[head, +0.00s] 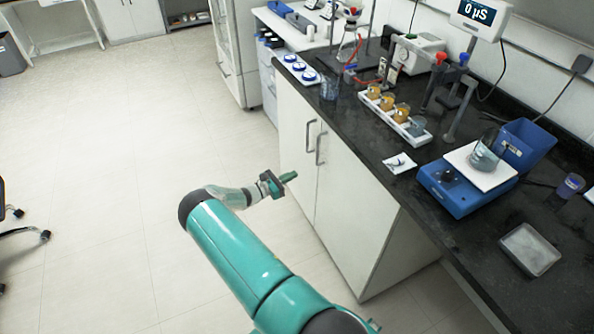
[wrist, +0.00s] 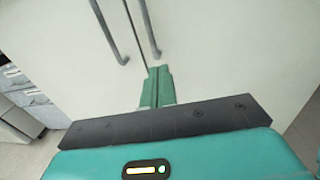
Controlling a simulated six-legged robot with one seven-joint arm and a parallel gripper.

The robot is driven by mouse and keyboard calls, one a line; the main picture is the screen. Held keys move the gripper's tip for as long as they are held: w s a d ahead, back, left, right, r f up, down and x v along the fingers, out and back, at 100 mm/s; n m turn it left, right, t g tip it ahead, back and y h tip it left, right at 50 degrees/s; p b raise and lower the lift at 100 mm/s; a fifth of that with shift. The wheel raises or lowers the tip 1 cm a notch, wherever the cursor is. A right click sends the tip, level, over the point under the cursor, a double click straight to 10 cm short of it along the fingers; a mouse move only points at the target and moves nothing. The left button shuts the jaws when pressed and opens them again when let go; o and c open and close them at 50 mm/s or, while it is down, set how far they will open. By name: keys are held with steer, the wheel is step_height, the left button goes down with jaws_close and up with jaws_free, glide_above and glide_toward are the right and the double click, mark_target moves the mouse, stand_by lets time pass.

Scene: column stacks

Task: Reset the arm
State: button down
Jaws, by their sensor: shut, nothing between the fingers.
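My gripper (head: 290,176) is at the end of my teal arm, out over the floor in front of the white cabinet (head: 345,205). In the wrist view its green fingers (wrist: 157,88) are together and hold nothing. They point at the cabinet doors, below two grey handles. In the wrist view the cabinet doors (wrist: 210,50) fill most of the background. I cannot tell the exact gap between fingertips and doors.
The black bench (head: 440,205) runs along the right.

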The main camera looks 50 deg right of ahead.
steer(key=shift+a, duration=0.2)
steer(key=s+a+r+m+t+y, duration=0.15)
steer(key=a+r+m+y, duration=0.25)
steer(key=a+r, duration=0.45)
steer(key=s+a+r+m+y, duration=0.2)
steer(key=a+r+m+y, duration=0.25)
steer(key=r, duration=0.65)
steer(key=s+a+r+m+t+y, duration=0.1)
steer(key=a+r+m+y, duration=0.2)
steer(key=a+r, duration=0.55)
steer(key=s+a+r+m+t+y, duration=0.2)
steer(key=s+a+r+t+y, duration=0.1)
steer(key=s+a+r, duration=0.4)
steer(key=s+a+r+m+t+y, duration=0.1)
steer(key=s+a+r+t+y, duration=0.2)
steer(key=s+a+r, duration=0.5)
steer(key=s+a+t, duration=0.1)
steer(key=s+a, duration=0.3)
steer(key=a, duration=0.1)
steer(key=shift+s+a+m, duration=0.3)
steer(key=shift+s+m, duration=0.05)
steer(key=shift+d+t, duration=0.25)
